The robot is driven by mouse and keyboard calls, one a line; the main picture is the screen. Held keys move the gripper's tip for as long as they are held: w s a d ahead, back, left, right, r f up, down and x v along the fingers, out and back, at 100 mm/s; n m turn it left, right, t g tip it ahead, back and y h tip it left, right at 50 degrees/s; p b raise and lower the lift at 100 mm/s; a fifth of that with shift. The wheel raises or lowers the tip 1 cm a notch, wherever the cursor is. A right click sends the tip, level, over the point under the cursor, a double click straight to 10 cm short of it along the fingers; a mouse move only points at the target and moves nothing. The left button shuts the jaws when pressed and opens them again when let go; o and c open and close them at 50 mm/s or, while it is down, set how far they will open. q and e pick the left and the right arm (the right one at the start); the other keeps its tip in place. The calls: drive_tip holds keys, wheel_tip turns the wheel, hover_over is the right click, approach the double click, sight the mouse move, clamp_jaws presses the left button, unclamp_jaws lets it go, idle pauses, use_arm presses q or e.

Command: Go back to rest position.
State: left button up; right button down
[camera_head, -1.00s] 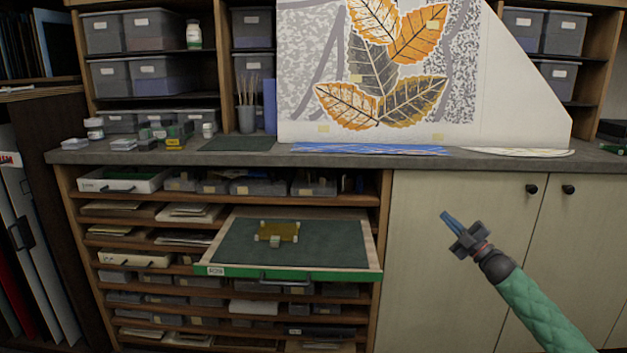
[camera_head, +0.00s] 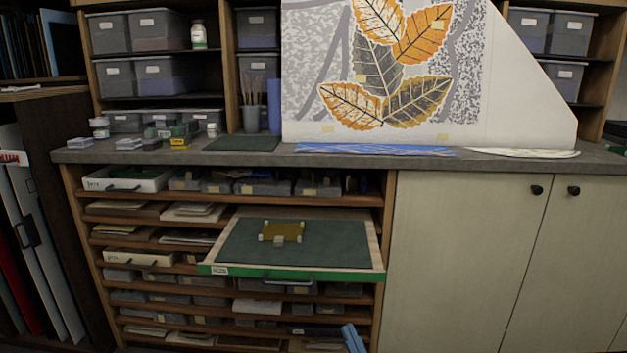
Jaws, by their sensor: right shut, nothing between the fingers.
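My right gripper (camera_head: 353,338) shows only as blue fingertips at the bottom edge, a little right of the middle. The fingers are together with nothing between them. The rest of it and its arm are out of the frame. My left gripper is not in view. An open drawer (camera_head: 340,257) with a green front edge stands out of the cabinet, above and left of my right fingertips. A yellow-brown piece (camera_head: 285,231) with small pale blocks at its edges lies on the drawer's dark green mat (camera_head: 335,245).
A grey counter (camera_head: 420,163) runs across above the drawers and holds a leaf picture panel (camera_head: 400,60), a cup of brushes (camera_head: 252,117) and small boxes. Closed cabinet doors (camera_head: 460,250) are at right. Large panels (camera_head: 40,240) lean at left.

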drive_tip(key=s+a+f+m+h, duration=0.2)
drive_tip(key=s+f+m+h, duration=0.4)
drive_tip(key=s+f, duration=0.5)
use_arm(q)
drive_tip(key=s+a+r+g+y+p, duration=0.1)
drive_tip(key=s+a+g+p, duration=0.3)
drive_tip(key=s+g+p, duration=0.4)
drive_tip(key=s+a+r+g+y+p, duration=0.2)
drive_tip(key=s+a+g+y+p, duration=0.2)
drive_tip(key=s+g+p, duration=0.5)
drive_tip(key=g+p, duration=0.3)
drive_tip(key=p, duration=0.3)
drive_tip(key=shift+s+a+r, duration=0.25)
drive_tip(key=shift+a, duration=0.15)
use_arm(e)
drive_tip(key=s+d+r+g+h, duration=0.1)
drive_tip(key=s+d+g, duration=0.3)
drive_tip(key=s+g, duration=0.4)
drive_tip(key=s+d+r+g+h, duration=0.1)
drive_tip(key=s+d+g+h, duration=0.3)
drive_tip(key=s+g, duration=0.3)
drive_tip(key=g, duration=0.5)
drive_tip(key=shift+s+d+r, duration=0.2)
drive_tip(key=shift+s+r, duration=0.2)
